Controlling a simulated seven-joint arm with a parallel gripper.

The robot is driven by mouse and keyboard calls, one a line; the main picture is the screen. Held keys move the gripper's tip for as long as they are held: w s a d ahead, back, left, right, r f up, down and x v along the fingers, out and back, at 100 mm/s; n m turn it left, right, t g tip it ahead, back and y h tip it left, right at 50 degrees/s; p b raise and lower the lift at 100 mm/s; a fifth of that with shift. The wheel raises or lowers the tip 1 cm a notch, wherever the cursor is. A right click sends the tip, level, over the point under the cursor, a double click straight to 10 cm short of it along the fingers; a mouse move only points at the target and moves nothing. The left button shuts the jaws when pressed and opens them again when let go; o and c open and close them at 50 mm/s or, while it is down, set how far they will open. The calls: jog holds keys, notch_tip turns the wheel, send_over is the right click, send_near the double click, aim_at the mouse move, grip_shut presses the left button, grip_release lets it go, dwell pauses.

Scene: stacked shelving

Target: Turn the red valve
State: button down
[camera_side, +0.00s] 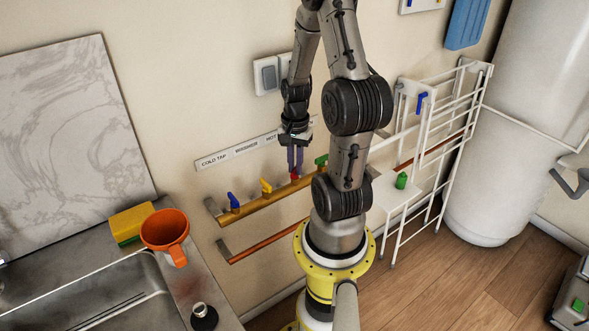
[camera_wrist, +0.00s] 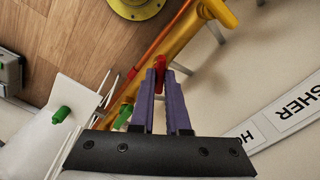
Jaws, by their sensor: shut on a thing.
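The red valve (camera_wrist: 160,63) sits on the yellow pipe (camera_wrist: 180,37) along the wall. In the side view only a bit of the red valve (camera_side: 294,176) shows below my fingertips. My gripper (camera_side: 295,162) points down at it, with two purple fingers. In the wrist view my gripper (camera_wrist: 161,78) has its fingertips on either side of the red handle, shut on it. The valve's base is partly hidden by the fingers.
On the same pipe are a blue valve (camera_side: 234,201), a yellow valve (camera_side: 266,186) and a green valve (camera_side: 321,160). A label strip (camera_side: 240,150) is above. An orange pipe (camera_side: 262,245) runs below. A white rack (camera_side: 440,130) stands right; the sink counter (camera_side: 205,275) is left.

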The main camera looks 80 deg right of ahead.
jog(key=shift+m, duration=1.6)
jog(key=m, duration=0.3)
jog(key=c, duration=1)
grip_release()
jog(key=shift+c, duration=0.2)
jog(key=shift+r, duration=0.1)
jog(key=shift+r, duration=2.4)
